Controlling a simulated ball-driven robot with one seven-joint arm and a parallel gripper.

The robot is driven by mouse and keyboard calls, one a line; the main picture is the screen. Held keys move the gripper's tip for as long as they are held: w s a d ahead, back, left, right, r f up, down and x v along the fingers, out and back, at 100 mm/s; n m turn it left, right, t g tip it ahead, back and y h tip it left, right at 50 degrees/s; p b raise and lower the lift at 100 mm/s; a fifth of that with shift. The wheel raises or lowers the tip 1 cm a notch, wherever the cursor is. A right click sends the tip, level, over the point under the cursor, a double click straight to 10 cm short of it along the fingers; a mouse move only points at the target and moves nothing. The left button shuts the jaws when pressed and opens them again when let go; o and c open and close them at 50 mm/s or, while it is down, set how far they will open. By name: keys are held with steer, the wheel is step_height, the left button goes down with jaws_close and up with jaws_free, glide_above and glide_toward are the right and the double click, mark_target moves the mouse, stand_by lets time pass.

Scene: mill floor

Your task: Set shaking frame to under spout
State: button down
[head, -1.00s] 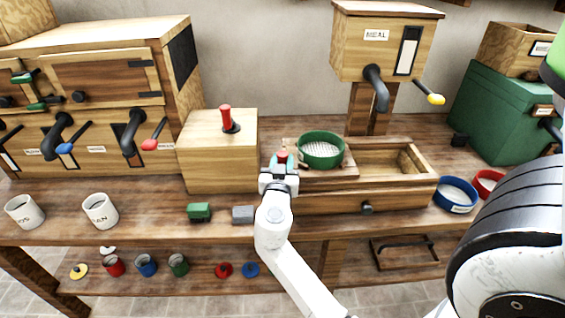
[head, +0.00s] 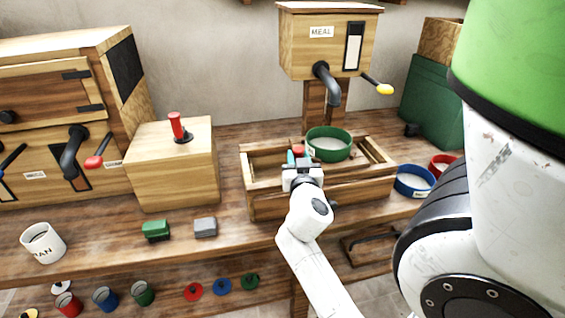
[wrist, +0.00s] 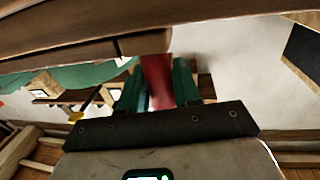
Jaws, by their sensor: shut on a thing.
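The shaking frame (head: 342,166), a wooden slide carrying a round green-rimmed sieve (head: 328,146), sits across the top of a long wooden trough (head: 300,203). The grey bent spout (head: 328,84) hangs from the box marked MEAL (head: 322,45). In the head view the sieve lies below the spout's mouth, with a clear gap between. My gripper (head: 297,154) is at the frame's left end, shut on its red handle. In the wrist view the red handle (wrist: 157,82) stands between the teal fingers. My gripper and wrist hide part of the frame.
A wooden block with a red lever (head: 177,127) stands left of the trough. Green and grey blocks (head: 205,227) lie in front of it. A blue-rimmed sieve (head: 414,182) and a red one (head: 440,163) stand at the right. The spout's yellow-tipped handle (head: 384,89) sticks out.

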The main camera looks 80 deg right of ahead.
steer(key=shift+s+d, duration=0.15)
steer(key=shift+s, duration=0.3)
steer(key=c, duration=0.9)
jaws_free()
steer(key=shift+s+d, duration=0.1)
steer(key=shift+c, duration=0.2)
steer(key=shift+a+f+b, duration=0.1)
steer(key=shift+a+b, duration=0.2)
steer(key=shift+a, duration=0.2)
steer(key=b+v, duration=0.3)
steer(key=v, duration=0.7)
steer(key=shift+d, duration=0.1)
